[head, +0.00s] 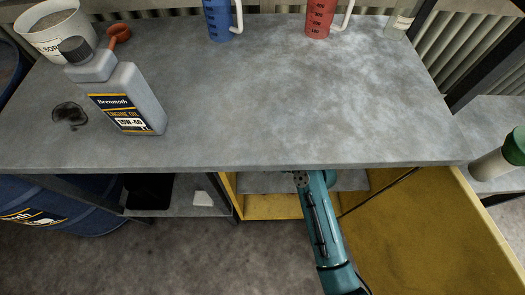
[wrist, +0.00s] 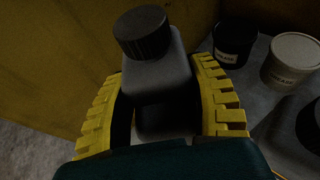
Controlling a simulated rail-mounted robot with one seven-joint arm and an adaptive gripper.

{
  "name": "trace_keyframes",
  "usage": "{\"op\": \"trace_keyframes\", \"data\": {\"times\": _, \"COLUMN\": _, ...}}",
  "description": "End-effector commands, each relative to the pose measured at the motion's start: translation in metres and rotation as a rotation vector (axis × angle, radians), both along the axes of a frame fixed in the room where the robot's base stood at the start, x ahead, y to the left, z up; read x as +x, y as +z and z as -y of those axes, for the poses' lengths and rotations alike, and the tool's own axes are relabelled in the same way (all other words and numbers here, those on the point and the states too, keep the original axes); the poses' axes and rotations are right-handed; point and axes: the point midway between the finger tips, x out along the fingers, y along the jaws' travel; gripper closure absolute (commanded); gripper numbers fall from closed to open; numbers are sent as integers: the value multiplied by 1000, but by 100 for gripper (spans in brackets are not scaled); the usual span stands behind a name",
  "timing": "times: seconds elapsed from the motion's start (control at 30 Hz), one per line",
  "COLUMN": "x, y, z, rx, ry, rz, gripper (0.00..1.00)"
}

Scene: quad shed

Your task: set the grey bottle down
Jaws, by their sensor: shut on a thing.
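My gripper (wrist: 158,68) has its yellow ribbed fingers on both sides of a grey bottle (wrist: 160,78) with a black cap, in the wrist view. It is shut on the bottle's body. The bottle's lower part is dark, and I cannot tell whether its base touches a surface. In the head view my arm reaches under the bench top, which hides my gripper and the held bottle. Another grey bottle, an engine oil bottle (head: 127,104) with a dark cap and label, stands on the bench top (head: 270,100) at the left.
In the wrist view a black tub (wrist: 236,38) and a white tub (wrist: 292,60) stand on a grey shelf (wrist: 248,78), with a dark round thing at the right edge. A yellow panel (wrist: 50,60) rises at the left. The bench top is bare in its middle.

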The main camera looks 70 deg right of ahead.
Motion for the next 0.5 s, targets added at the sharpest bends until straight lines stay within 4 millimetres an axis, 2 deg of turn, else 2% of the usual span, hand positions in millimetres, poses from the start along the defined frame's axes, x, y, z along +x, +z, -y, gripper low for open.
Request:
{"op": "trace_keyframes", "data": {"times": 0.1, "x": 6, "y": -2, "z": 3, "rx": -6, "ry": -1, "rz": 6, "gripper": 83}}
{"op": "trace_keyframes", "data": {"times": 0.3, "x": 5, "y": -32, "z": 3, "rx": -6, "ry": -2, "rz": 6, "gripper": 83}}
{"op": "trace_keyframes", "data": {"times": 0.5, "x": 5, "y": -30, "z": 3, "rx": -7, "ry": -3, "rz": 7, "gripper": 83}}
